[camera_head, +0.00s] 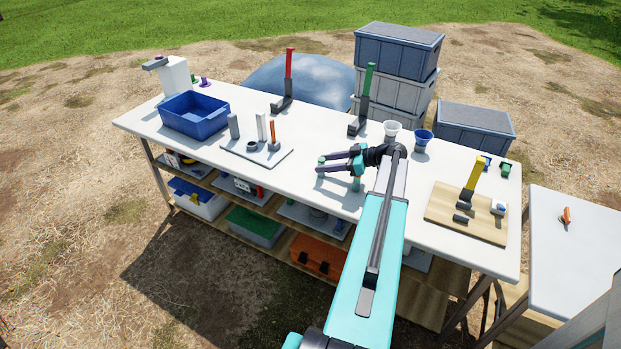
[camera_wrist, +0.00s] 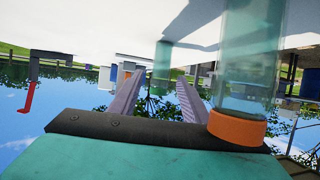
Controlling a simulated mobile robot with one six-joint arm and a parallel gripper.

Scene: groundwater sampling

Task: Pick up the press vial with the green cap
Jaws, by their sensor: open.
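My gripper (camera_head: 319,164) reaches left over the middle of the white table, with its two fingers apart and nothing seen between them. A small green-capped vial (camera_head: 321,159) stands at the fingertips in the head view, partly hidden by them. In the wrist view, which is upside down, a greenish vial (camera_wrist: 162,60) shows beyond the gap between the fingers (camera_wrist: 158,85); I cannot make out its cap colour there. Another clear vial with an orange cap (camera_wrist: 237,127) is very close at the right of the wrist view, beside the gripper. In the head view a teal vial part (camera_head: 356,184) shows under the gripper.
A blue bin (camera_head: 195,116) and a board with upright pieces (camera_head: 276,155) are on the left of the table (camera_head: 330,200). Red-handled (camera_head: 289,65) and green-handled (camera_head: 367,82) tools stand behind. White (camera_head: 392,130) and blue (camera_head: 423,138) cups are near my wrist. A wooden board (camera_head: 440,217) lies right.

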